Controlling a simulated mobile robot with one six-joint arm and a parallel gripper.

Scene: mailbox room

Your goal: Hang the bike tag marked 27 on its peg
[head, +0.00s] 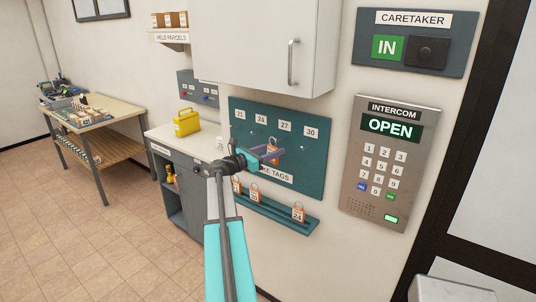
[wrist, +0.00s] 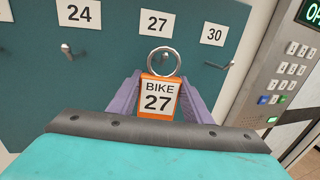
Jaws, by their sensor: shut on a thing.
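My gripper (head: 268,155) is shut on the orange bike tag marked 27 (wrist: 158,97). The tag is upright between the purple fingers, its number facing the wrist camera and its metal ring (wrist: 163,61) standing above them. In the head view the tag (head: 271,146) is in front of the teal board (head: 312,150). The ring shows just below the 27 label (wrist: 156,23) in the wrist view. The peg under that label is not clearly visible behind the ring. I cannot tell whether ring and peg touch.
Pegs show under the 24 label (wrist: 67,49) and the 30 label (wrist: 212,65). Several orange tags, one marked 24 (head: 298,212), stand on the ledge (head: 275,222) below the board. A cabinet (head: 265,45) hangs above; the intercom (head: 391,160) is to the right.

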